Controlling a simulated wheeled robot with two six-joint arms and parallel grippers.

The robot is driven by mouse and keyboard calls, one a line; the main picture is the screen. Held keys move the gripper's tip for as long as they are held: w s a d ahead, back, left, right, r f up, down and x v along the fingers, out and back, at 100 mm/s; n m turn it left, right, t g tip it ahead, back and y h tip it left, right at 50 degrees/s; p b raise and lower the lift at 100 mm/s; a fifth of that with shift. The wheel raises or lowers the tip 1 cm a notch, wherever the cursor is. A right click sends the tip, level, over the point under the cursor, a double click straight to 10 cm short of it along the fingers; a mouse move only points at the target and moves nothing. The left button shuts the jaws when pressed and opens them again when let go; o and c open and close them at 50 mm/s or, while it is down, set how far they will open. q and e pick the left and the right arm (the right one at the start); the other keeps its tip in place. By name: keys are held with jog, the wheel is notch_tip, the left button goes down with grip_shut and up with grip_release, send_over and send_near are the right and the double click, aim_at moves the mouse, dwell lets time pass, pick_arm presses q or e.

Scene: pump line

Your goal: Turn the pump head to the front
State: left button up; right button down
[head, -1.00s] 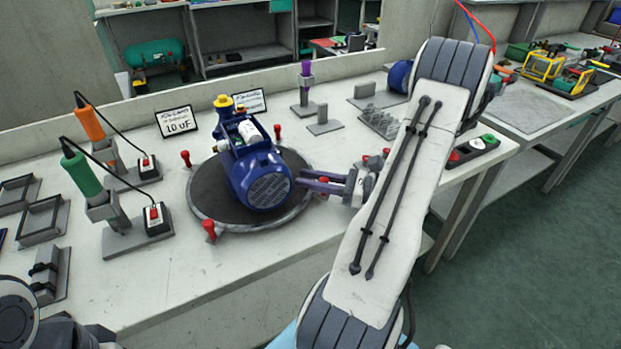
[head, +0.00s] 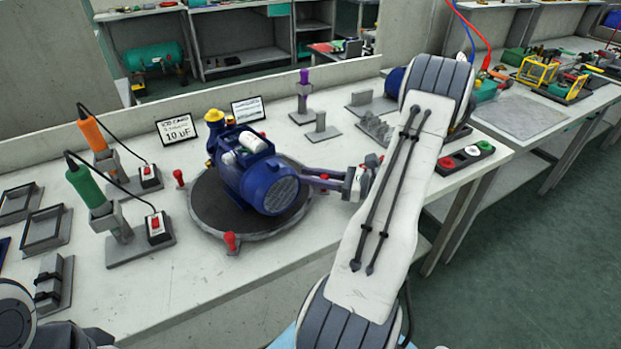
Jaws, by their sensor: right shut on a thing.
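The blue pump (head: 262,180) sits on a round dark turntable (head: 215,212) on the bench. Its grilled round end faces front right. Its end with the yellow cap and brass fitting (head: 213,120) points to the back left. Red knobs stand around the turntable rim, one at the left (head: 179,178) and one at the front (head: 231,241). My right gripper (head: 318,179) is at the turntable's right edge, beside the pump, shut on what looks like a red rim knob; the fingers mostly hide it. My left gripper is out of view.
Soldering-iron-like tools with green (head: 84,182) and orange (head: 92,132) handles stand at the left. Two cards, one reading "10 uF" (head: 177,130), stand behind the turntable. Grey fixtures (head: 319,130) stand behind right. The bench front is clear.

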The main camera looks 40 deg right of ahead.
jog(key=c, duration=0.7)
grip_release()
jog(key=v, duration=1)
jog(key=shift+s+d, duration=0.1)
jog(key=shift+s, duration=0.15)
